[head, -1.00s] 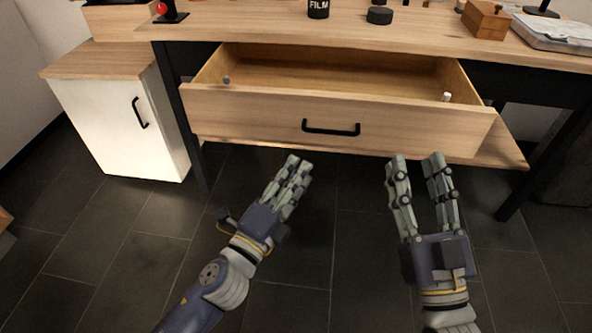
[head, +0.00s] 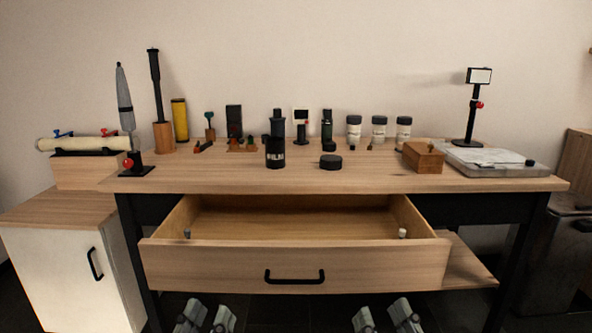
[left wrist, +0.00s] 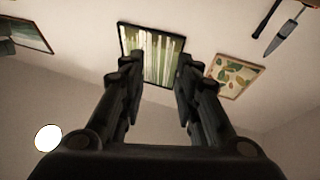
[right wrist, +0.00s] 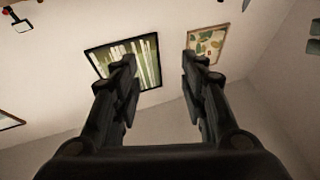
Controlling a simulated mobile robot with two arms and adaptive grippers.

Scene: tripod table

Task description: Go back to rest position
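My left gripper (head: 205,316) shows only its finger ends at the bottom of the head view, below the drawer front. In the left wrist view (left wrist: 155,95) its fingers are spread apart with nothing between them. My right gripper (head: 388,316) also shows only its finger ends at the bottom of the head view, to the right. In the right wrist view (right wrist: 160,95) its fingers are apart and empty. Both wrist cameras look at the wall and its framed pictures. The table (head: 300,179) has its drawer (head: 220,263) pulled open, with two small pegs inside its front corners.
A film canister (head: 275,153), a black puck (head: 331,161), a wooden box (head: 423,157) and several bottles stand on the table. A white cabinet (head: 65,270) is at the left. The open drawer juts out above my grippers.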

